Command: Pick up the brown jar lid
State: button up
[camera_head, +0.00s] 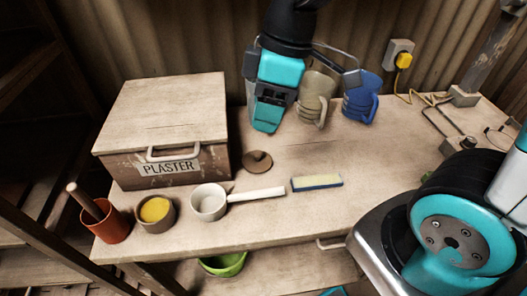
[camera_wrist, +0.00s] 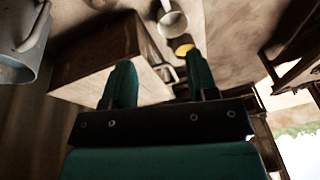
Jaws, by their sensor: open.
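The brown jar lid (camera_head: 257,161) is a small round disc with a knob, lying on the workbench just right of the plaster box's front corner. In the head view my gripper (camera_head: 267,122) hangs behind and above the lid, apart from it, in front of the corrugated wall. In the wrist view my gripper (camera_wrist: 160,80) shows two teal fingers spread apart with nothing between them. A brown shape at that view's top edge may be the lid, but it is cut off.
The plaster box (camera_head: 166,105) stands left of the lid. A beige mug (camera_head: 314,97) and blue mug (camera_head: 361,97) stand close right of my gripper. A white saucepan (camera_head: 209,202) and a sponge (camera_head: 317,183) lie nearer the front edge. Bench right of the lid is clear.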

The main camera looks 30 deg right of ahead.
jog(key=w+d+f+n+h+p, duration=0.1)
jog(key=w+d+f+n, duration=0.15)
jog(key=w, duration=0.25)
jog(key=w+d+f+n+h, duration=0.1)
jog(key=w+d+n, duration=0.1)
jog(key=w+n, duration=0.25)
send_over(257, 153)
jog(key=f, duration=0.7)
jog(key=d+f, duration=0.1)
jog(key=f, duration=0.3)
jog(key=shift+w+f+p, duration=0.15)
jog(key=shift+f+p, duration=0.05)
jog(key=shift+p, duration=0.2)
jog(key=shift+a+f+p, duration=0.15)
jog(key=shift+f+p, duration=0.05)
jog(key=shift+f, duration=0.75)
jog(key=shift+a+f+p, duration=0.15)
jog(key=shift+a+f, duration=0.05)
jog(key=shift+f, duration=0.75)
jog(key=shift+a+f+p, duration=0.15)
jog(key=shift+f+p, duration=0.05)
jog(key=shift+f, duration=0.75)
grip_shut()
jog(key=shift+r, duration=0.1)
